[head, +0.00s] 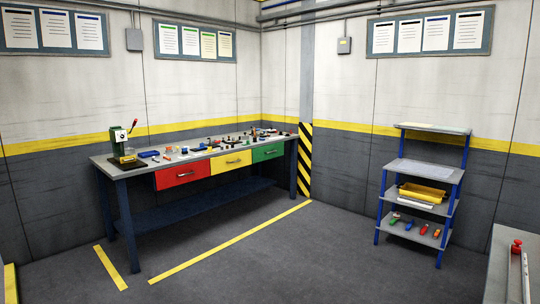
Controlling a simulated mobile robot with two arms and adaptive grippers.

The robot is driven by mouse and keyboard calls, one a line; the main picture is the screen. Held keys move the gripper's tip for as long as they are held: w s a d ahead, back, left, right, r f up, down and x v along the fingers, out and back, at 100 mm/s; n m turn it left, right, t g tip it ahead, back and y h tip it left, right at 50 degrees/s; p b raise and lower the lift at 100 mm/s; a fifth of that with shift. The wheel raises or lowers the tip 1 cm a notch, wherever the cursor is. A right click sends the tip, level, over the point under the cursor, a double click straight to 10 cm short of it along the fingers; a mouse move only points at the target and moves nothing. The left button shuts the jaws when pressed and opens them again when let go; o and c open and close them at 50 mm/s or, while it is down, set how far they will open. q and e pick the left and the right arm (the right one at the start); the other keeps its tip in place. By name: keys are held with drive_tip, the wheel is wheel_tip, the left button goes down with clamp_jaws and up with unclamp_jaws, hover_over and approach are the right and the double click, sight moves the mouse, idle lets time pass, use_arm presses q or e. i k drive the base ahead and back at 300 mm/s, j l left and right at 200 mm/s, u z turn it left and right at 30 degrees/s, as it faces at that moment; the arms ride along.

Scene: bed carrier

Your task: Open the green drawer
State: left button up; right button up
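The green drawer (268,152) is the rightmost of three drawer fronts under the top of a long workbench (130,167) against the back-left wall. It looks shut, flush with the others, with a small handle on its front. A yellow drawer (231,162) is just left of it, and a red drawer (182,172) is further left. Neither of my grippers shows in the head view, and the bench stands some distance away across the floor.
Small parts and a green press (119,143) stand on the bench top. A blue-framed shelf rack (441,207) stands at the right, and a grey surface (500,262) with a red-ended tool is at the lower right. The floor (270,260) before the bench is clear, with yellow lines.

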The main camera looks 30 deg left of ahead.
sight(259, 154)
drive_tip(key=i+j+u, duration=0.65)
drive_tip(key=i, duration=0.3)
drive_tip(key=i+j+u, duration=0.35)
drive_tip(key=i, duration=0.2)
drive_tip(key=i+u, duration=0.3)
drive_tip(key=i, duration=3)
drive_tip(key=j+u, duration=0.05)
drive_tip(key=j, duration=0.1)
